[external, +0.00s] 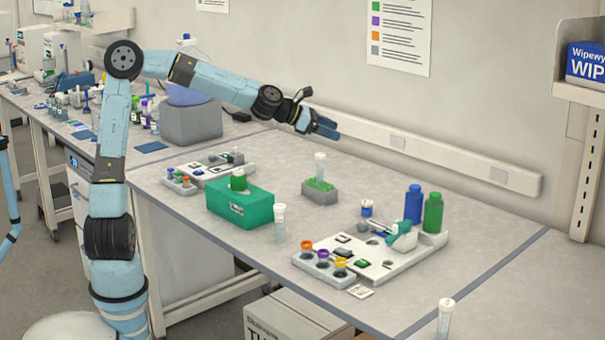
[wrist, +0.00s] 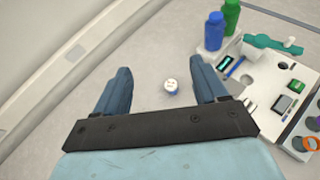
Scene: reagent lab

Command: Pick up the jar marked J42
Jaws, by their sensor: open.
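A small jar with a white lid and a blue band (external: 367,208) stands upright on the bench, behind the white tray. In the wrist view it is the small white-topped jar (wrist: 171,88) seen between my fingers, farther away than they are. No jar marking is legible, so I cannot tell which is J42. My gripper (external: 322,128) is open and empty, high above the bench and clear of everything. Its two blue fingers (wrist: 160,68) show apart in the wrist view.
A blue bottle (external: 413,205) and a green bottle (external: 433,213) stand close to the right of the blue-banded jar. The white tray (external: 385,262) lies in front. Tall capped tubes stand at the grey rack (external: 320,196) and near the green box (external: 240,212). The wall is behind.

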